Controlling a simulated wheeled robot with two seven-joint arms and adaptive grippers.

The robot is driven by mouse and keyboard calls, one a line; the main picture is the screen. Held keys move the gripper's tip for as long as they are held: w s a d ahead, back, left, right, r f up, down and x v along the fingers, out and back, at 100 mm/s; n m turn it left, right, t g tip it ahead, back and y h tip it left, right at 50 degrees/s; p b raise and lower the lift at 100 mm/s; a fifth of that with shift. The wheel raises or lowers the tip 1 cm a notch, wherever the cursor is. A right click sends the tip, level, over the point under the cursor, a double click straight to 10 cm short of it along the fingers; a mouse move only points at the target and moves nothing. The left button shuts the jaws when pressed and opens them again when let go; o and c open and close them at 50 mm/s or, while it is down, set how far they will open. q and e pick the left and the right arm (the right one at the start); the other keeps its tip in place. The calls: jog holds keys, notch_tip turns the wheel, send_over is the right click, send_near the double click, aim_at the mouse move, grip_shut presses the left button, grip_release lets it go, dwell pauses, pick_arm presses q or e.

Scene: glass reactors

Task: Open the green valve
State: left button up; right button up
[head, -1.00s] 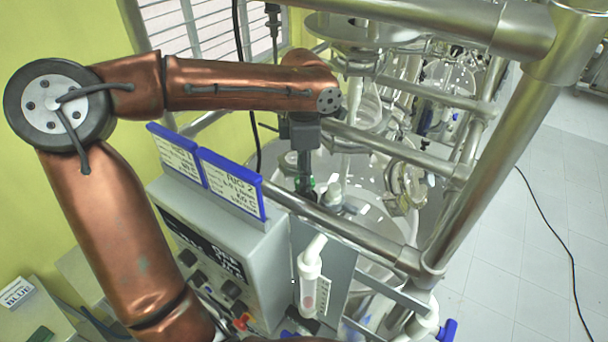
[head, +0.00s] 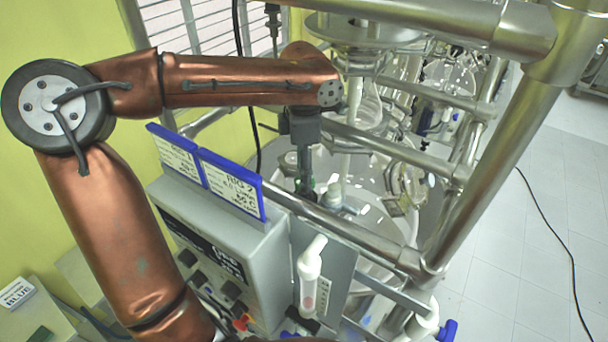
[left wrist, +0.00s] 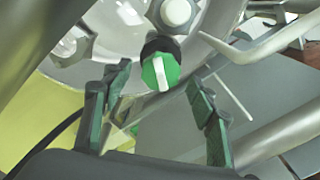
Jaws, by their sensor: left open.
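The green valve (left wrist: 161,73) shows in the left wrist view as a round green knob with a white bar across its face, the bar close to upright and slightly tilted. It sits on a dark collar below a white fitting. My left gripper (left wrist: 162,100) is open, its two dark green-padded fingers to the left and right of the knob, apart from it. In the head view my left gripper (head: 306,190) points down behind the control box, beside the glass vessel; the valve is mostly hidden there. My right gripper is not in view.
A grey control box (head: 262,250) with blue-framed signs stands in front of the gripper. Steel frame bars (head: 350,232) run close around it. A glass vessel (head: 375,195) is beside it. A blue valve handle (head: 447,331) is at lower right.

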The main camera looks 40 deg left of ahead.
pick_arm(q)
notch_tip(320, 180, up, 6)
jog(key=shift+r, duration=0.1)
dwell(0.6)
